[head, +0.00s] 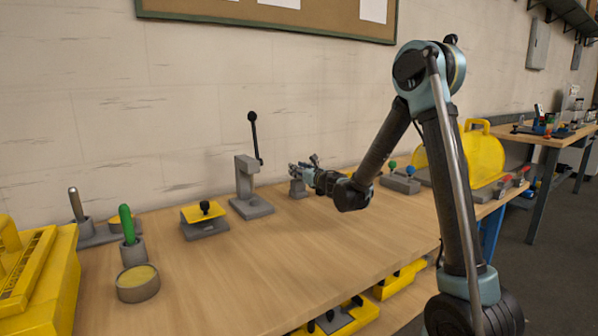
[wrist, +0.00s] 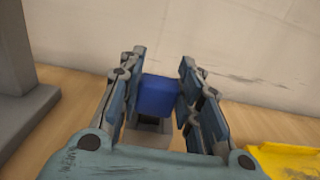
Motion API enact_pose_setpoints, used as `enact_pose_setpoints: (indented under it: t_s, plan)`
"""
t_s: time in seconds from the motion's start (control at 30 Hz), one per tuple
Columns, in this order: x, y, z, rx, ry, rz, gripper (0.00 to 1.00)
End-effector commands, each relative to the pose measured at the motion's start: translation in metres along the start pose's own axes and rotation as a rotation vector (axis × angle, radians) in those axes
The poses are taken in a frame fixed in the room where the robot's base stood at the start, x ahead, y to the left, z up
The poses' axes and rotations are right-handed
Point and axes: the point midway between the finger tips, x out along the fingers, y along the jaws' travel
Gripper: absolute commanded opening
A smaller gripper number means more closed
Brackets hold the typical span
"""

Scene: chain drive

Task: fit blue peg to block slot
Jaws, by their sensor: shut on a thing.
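The blue peg (wrist: 158,96) shows in the wrist view as a blue, box-like piece between my fingers. My gripper (wrist: 160,88) is shut on it, one finger on each side. A grey block (wrist: 148,137) with a dark opening in its top is just below and nearer than the peg. I cannot tell whether the peg's lower end is in the slot or above it. In the head view my gripper (head: 302,170) is at the back of the bench over the small grey block (head: 298,189). The peg is not clear there.
A grey lever press (head: 248,186) stands left of the gripper. A block with green and blue knobs (head: 401,183) and a yellow case (head: 480,158) are to the right. A yellow-topped fixture (head: 205,218) is farther left. The bench (head: 285,260) is clear in front.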

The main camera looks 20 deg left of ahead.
Motion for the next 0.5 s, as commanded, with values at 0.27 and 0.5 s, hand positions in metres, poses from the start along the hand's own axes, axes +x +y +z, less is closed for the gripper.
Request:
enact_pose_setpoints:
  t_s: [0.27, 0.5]
  plan:
    - [0.0000, 0.0000, -0.0055, 0.000, 0.000, 0.000, 0.07]
    - [-0.0002, 0.0000, -0.0067, 0.000, 0.000, 0.000, 0.55]
